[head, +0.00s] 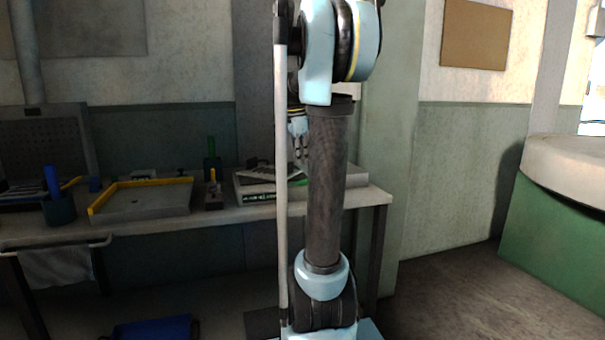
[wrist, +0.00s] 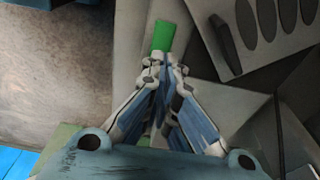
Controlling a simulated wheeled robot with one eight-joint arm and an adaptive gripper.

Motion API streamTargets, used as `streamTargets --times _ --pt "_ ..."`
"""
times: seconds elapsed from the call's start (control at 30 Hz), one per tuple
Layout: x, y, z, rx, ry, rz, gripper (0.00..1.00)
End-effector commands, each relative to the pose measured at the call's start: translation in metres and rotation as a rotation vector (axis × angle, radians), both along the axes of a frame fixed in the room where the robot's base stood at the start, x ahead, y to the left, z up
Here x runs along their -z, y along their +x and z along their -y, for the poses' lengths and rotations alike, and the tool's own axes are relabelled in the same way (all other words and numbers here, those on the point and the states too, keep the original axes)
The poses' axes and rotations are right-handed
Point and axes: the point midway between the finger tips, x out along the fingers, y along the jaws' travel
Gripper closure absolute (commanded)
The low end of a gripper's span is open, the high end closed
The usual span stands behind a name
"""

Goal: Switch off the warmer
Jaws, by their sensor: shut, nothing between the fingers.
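The warmer appears to be the low grey box with a green lower front (head: 262,193) at the right end of the bench; my arm hides part of it. My gripper (head: 300,152) is above the box, pointing down, partly behind my own arm. In the wrist view my gripper (wrist: 164,62) is shut and empty. Its fingertips lie close to a bright green piece (wrist: 163,37) on a grey surface; I cannot tell whether they touch it. Whether the green piece is the warmer's switch, and its position, I cannot tell.
A grey plate with dark oval holes (wrist: 264,22) lies right of the fingertips in the wrist view. A blue bin (head: 155,329) is on the floor.

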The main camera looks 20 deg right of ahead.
Motion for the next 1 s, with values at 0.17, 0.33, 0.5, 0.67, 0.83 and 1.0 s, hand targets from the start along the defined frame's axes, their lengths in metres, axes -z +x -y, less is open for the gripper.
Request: streamTargets --times 0.17,0.33,0.5,0.67,0.83,1.0 --pt "-0.036 -0.003 -0.004 0.0 0.001 0.003 1.0" --pt "-0.06 -0.003 -0.007 0.0 0.001 0.003 1.0" --pt "-0.072 -0.003 -0.008 0.001 0.001 0.003 1.0" --pt "-0.074 -0.003 -0.008 0.002 0.001 0.003 1.0" --pt "-0.074 -0.003 -0.007 0.003 0.002 0.003 1.0" --pt "-0.07 -0.01 -0.009 -0.025 0.003 0.004 1.0"
